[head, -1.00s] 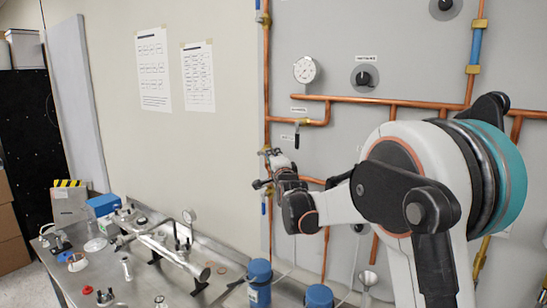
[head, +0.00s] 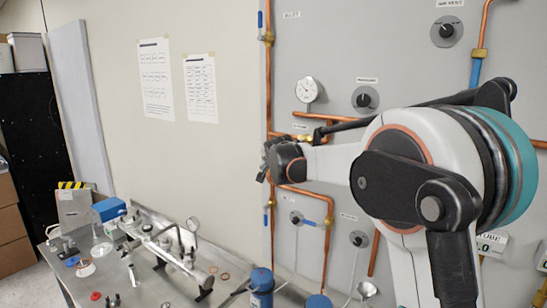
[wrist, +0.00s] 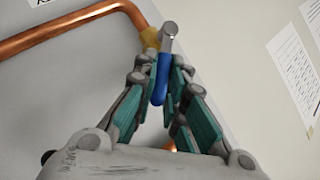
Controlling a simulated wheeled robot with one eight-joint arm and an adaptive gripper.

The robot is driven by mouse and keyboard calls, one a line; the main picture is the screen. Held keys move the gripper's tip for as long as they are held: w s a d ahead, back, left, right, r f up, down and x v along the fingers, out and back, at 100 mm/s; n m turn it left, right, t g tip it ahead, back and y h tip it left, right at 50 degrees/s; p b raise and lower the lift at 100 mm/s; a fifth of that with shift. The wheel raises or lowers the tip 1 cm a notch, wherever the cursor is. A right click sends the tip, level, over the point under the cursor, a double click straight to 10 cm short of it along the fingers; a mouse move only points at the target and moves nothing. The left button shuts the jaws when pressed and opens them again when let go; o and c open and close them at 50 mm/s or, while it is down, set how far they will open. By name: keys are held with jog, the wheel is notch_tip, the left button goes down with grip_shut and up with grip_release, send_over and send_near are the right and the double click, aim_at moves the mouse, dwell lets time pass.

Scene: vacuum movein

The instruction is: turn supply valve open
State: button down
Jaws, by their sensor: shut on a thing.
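My gripper (wrist: 160,84) has its teal-padded fingers on either side of a blue valve handle (wrist: 160,80) and is shut on it. The handle is on a short metal lever (wrist: 168,38) joined to a brass valve body (wrist: 149,40) at the end of a bent copper pipe (wrist: 70,38). In the head view my gripper (head: 269,158) is against the grey panel (head: 330,40), near its left edge. It hides this valve there, and no label on it can be read.
Another blue-handled valve (head: 269,205) is below my gripper. A steel bench (head: 150,290) with apparatus stands at lower left. Printed sheets (head: 200,88) hang on the wall.

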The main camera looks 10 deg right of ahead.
jog(key=shift+w+a+r+n+g+h+p, duration=0.2)
jog(key=shift+w+r+n+g+h+p, duration=0.1)
jog(key=shift+g+p, duration=0.2)
jog(key=shift+w+a+r+n+g+h+p, duration=0.2)
jog(key=shift+n+g+p, duration=0.1)
jog(key=shift+g+p, duration=0.15)
jog(key=shift+f, duration=0.1)
jog(key=c, duration=1.6)
grip_release()
jog(key=shift+a, duration=0.1)
jog(key=shift+c, duration=0.2)
jog(key=v, duration=1.2)
